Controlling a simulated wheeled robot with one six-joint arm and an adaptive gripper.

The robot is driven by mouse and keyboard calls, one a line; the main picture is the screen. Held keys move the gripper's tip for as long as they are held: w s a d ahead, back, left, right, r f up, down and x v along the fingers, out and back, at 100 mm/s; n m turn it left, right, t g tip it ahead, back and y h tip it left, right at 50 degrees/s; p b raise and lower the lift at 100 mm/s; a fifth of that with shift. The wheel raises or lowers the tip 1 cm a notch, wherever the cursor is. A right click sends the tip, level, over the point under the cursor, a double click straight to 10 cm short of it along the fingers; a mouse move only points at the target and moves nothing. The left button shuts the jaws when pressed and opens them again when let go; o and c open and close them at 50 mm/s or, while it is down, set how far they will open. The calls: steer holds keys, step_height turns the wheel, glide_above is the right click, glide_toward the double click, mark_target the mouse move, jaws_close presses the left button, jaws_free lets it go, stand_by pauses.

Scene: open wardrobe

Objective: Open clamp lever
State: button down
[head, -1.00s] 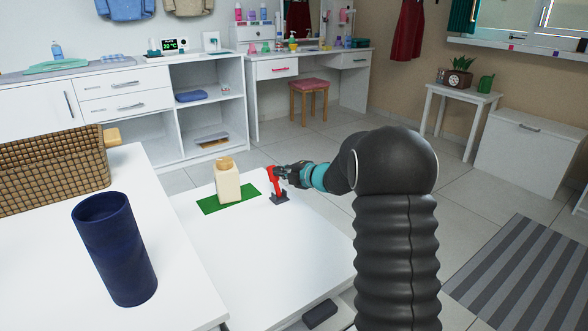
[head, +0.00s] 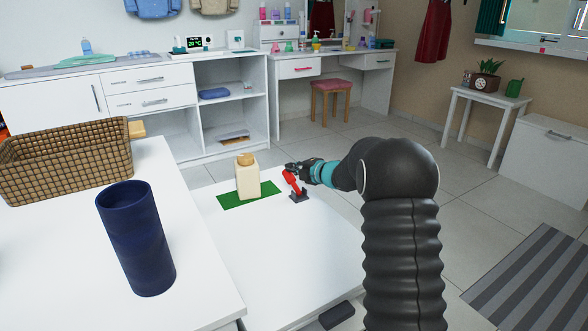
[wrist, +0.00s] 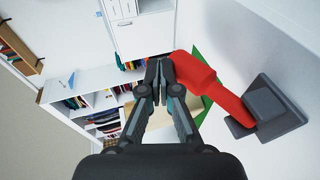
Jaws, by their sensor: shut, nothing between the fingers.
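The red clamp lever (head: 291,183) rises from a dark grey base (head: 299,197) on the white table, tilted with its top leaning left. My gripper (head: 290,168) is at the lever's top end, with the fingers shut and empty. In the wrist view, my gripper's fingertips (wrist: 160,78) are together, and the lever's thick red end (wrist: 195,70) is just right of them. Whether they touch it I cannot tell. The lever runs down right to its grey base (wrist: 268,108).
A cream bottle (head: 247,178) stands on a green mat (head: 230,202) left of the clamp. A dark blue cylinder (head: 136,240) and a woven basket (head: 70,160) stand on the nearer white surface. The white table (head: 290,255) in front of the clamp is clear.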

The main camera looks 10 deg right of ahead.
stand_by(0.6)
steer(key=s+d+r+p, duration=0.1)
steer(key=s+d+r, duration=0.1)
steer(key=r, duration=0.4)
steer(key=s+d+r+p, duration=0.1)
steer(key=d+r+p, duration=0.1)
steer(key=r, duration=0.4)
steer(key=shift+s+d+r, duration=0.15)
steer(key=shift+s+r, duration=0.2)
steer(key=shift+d, duration=0.1)
